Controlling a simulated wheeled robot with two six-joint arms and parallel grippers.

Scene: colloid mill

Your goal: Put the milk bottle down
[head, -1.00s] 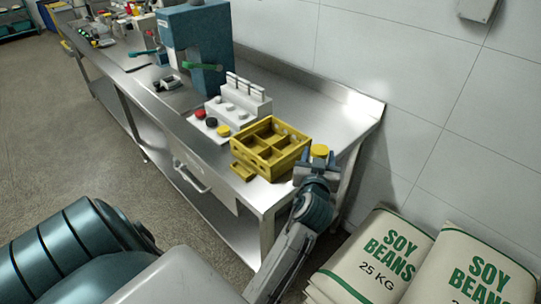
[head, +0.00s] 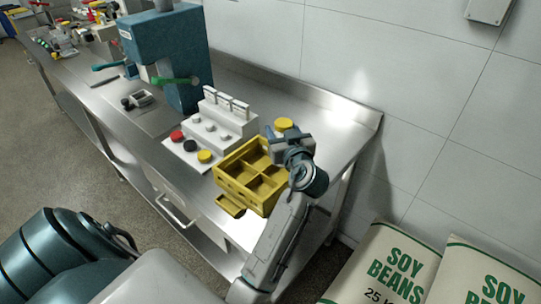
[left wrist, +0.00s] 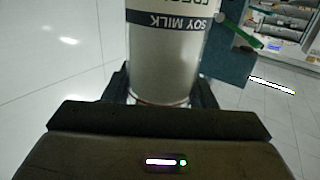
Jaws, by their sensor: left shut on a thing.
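The milk bottle (left wrist: 165,60) fills the middle of the left wrist view, with a dark "SOY MILK" band on its pale body. In the head view its yellow cap (head: 284,124) shows just beyond my left gripper (head: 282,137). The gripper's dark fingers (left wrist: 163,93) stand on both sides of the bottle and are shut on it. The bottle's base is hidden, so I cannot tell whether it touches the bench. A yellow crate (head: 234,184) with compartments sits on the bench just left of the gripper. My right gripper is not in view.
The steel bench (head: 335,120) has clear surface behind and right of the gripper, up to the back lip. A white stepped block (head: 228,118) with knobs and a teal machine (head: 180,50) stand left. Soy bean sacks (head: 385,265) stand at the lower right.

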